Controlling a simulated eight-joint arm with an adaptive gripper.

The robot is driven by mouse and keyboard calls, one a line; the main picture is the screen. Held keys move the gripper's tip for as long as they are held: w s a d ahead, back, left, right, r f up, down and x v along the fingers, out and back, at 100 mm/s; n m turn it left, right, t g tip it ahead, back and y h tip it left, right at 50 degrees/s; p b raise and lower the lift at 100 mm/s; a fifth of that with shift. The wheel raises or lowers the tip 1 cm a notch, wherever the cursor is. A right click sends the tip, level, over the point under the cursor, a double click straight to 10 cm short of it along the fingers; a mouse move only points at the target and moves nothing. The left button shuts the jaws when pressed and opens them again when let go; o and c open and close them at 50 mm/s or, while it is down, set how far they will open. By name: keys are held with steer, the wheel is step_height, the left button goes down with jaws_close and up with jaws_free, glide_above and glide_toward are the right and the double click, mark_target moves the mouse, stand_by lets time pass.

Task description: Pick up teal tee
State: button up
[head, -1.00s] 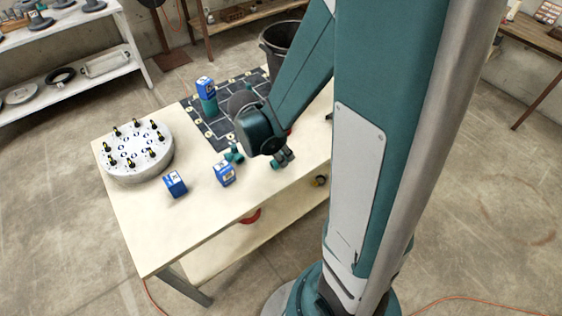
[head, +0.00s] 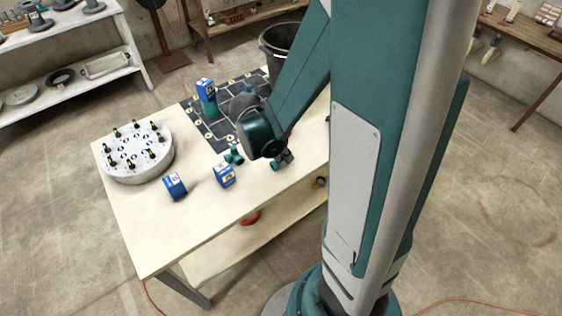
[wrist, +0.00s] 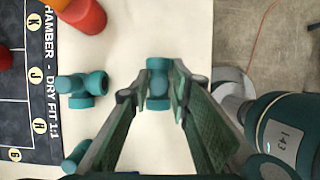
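A teal pipe fitting (wrist: 158,84) lies on the cream tabletop between my fingertips in the wrist view; its side branch is not clear, so I cannot tell for sure that it is the tee. It shows as a small teal bit under my gripper in the head view (head: 275,166). My gripper (wrist: 159,76) is open and points down, one finger on each side of this fitting, with no clear grip on it. The gripper is also in the head view (head: 284,157). A second teal fitting (wrist: 82,88), with a branch, lies to the left by the mat.
Another teal fitting (wrist: 76,157) is partly hidden by my left finger. A red-orange part (wrist: 86,16) lies at the top. The dark grid mat (wrist: 43,128) is at left. Blue boxes (head: 224,175) and a round grey block (head: 138,160) stand on the table (head: 160,235).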

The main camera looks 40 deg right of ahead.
mark_target(281, 154)
steer(key=shift+r, duration=0.15)
steer(key=shift+r+p, duration=1.35)
steer(key=shift+r, duration=3.5)
steer(key=shift+w, duration=0.1)
